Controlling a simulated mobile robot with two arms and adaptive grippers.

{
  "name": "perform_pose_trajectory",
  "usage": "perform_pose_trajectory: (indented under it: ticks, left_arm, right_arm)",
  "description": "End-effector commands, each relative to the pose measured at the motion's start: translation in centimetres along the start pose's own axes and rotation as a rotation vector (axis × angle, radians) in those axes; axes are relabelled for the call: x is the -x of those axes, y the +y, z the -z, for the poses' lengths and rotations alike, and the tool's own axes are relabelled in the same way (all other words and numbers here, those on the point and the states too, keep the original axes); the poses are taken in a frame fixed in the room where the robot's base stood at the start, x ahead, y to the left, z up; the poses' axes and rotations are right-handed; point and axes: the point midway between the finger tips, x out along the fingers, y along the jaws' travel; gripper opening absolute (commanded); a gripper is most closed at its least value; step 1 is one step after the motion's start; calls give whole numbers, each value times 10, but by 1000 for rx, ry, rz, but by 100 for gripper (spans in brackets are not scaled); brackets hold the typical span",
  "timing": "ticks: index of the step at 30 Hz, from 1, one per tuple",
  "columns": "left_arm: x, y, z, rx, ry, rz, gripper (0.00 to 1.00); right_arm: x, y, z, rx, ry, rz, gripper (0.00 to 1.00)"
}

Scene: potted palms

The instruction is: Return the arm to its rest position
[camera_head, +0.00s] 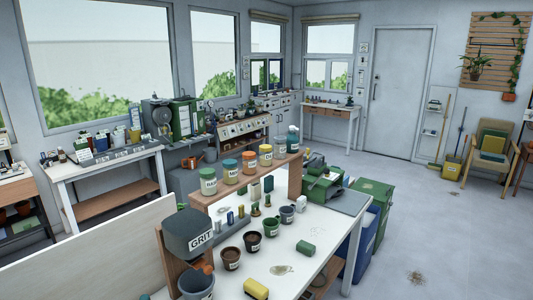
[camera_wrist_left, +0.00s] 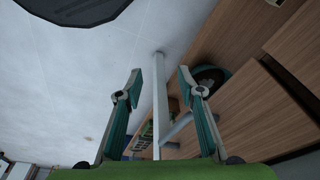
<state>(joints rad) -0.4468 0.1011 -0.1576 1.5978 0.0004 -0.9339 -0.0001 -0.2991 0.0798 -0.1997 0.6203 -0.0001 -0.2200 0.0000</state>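My left gripper (camera_wrist_left: 159,75) shows in the left wrist view with its two teal and grey fingers spread apart and nothing held between them. A white post (camera_wrist_left: 160,105) stands in the background behind the gap between the fingers. Neither arm shows in the head view, and my right gripper is in no frame. The left arm's own pose cannot be seen beyond the fingers.
A white workbench (camera_head: 325,230) in the head view holds several pots, a yellow sponge (camera_head: 256,288) and a grey GRIT hopper (camera_head: 188,235). Labelled jars line its raised shelf (camera_head: 215,197). Wooden panels (camera_wrist_left: 250,100) are at right in the wrist view. Floor (camera_head: 440,230) at right is mostly clear.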

Motion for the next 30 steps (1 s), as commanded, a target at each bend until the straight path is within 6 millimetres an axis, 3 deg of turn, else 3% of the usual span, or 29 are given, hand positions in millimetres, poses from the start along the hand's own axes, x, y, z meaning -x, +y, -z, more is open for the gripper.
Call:
perform_pose_trajectory:
  ticks: [1,3,9,16,22,30]
  left_arm:
    - [-26,1,-18,-2,-19,-1,35]
    - [-53,3,-40,-5,-33,-3,35]
    - [-116,6,-113,-15,-72,-7,35]
    - [-151,7,-189,-24,-106,-10,35]
    - [-157,6,-215,-28,-115,-10,35]
    - [-158,6,-216,-28,-115,-10,35]
  right_arm:
    - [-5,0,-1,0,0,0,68]
    - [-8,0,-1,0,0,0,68]
    - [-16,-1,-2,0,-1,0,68]
    - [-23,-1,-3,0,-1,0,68]
    - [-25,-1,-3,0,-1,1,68]
    - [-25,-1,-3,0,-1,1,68]
